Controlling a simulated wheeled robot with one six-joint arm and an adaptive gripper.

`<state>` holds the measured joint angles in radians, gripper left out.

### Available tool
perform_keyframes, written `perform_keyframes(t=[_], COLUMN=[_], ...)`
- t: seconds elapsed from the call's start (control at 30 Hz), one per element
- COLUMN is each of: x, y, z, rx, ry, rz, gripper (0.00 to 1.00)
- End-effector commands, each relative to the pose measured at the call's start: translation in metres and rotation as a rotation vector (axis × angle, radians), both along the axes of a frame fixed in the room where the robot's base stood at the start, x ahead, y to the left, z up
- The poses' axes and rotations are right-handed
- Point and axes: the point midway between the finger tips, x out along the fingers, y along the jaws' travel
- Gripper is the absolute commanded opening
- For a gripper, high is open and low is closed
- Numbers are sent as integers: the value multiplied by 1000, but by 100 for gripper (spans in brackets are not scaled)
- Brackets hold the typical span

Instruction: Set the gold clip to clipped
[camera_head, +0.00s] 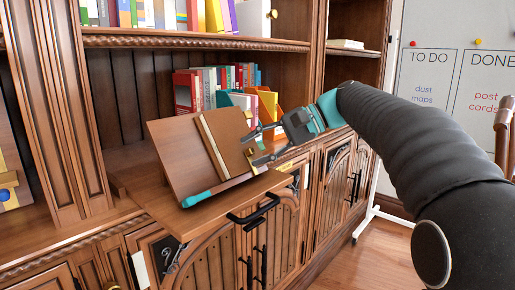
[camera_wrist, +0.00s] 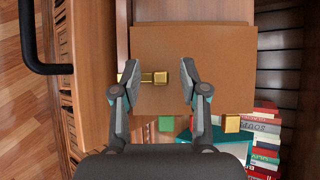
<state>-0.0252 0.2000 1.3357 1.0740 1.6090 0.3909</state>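The gold clip looks like a small gold bar with a square knob (camera_wrist: 160,77) on a tan-brown board (camera_wrist: 215,60) in the wrist view. A second gold block (camera_wrist: 232,123) sits at the board's lower right edge. In the head view the board lies on a tilted wooden stand (camera_head: 178,150), and a small gold piece (camera_head: 249,153) shows by my fingers. My gripper (camera_head: 257,147) is in front of the board with its fingers apart. In the wrist view my fingers (camera_wrist: 159,77) straddle the knob, with gaps on both sides. The left finger covers part of the bar.
The stand rests on a pull-out shelf (camera_head: 150,200) with a black handle (camera_head: 254,209). Books (camera_head: 185,92) stand close behind the stand. A green block (camera_wrist: 166,123) shows near the board's edge. Cabinet doors (camera_head: 210,255) lie below; open floor (camera_head: 375,250) is at right.

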Motion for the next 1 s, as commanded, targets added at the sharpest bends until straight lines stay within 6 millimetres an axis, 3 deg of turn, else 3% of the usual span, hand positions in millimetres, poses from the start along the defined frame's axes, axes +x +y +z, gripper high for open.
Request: perform_keyframes(t=[0.27, 0.7, 1.0], x=[2, 5, 5], y=[-10, -82, -104], z=[6, 44, 57], rx=[1, -1, 0], ry=[-3, -1, 0], rz=[-3, -2, 1], gripper=[44, 44, 44])
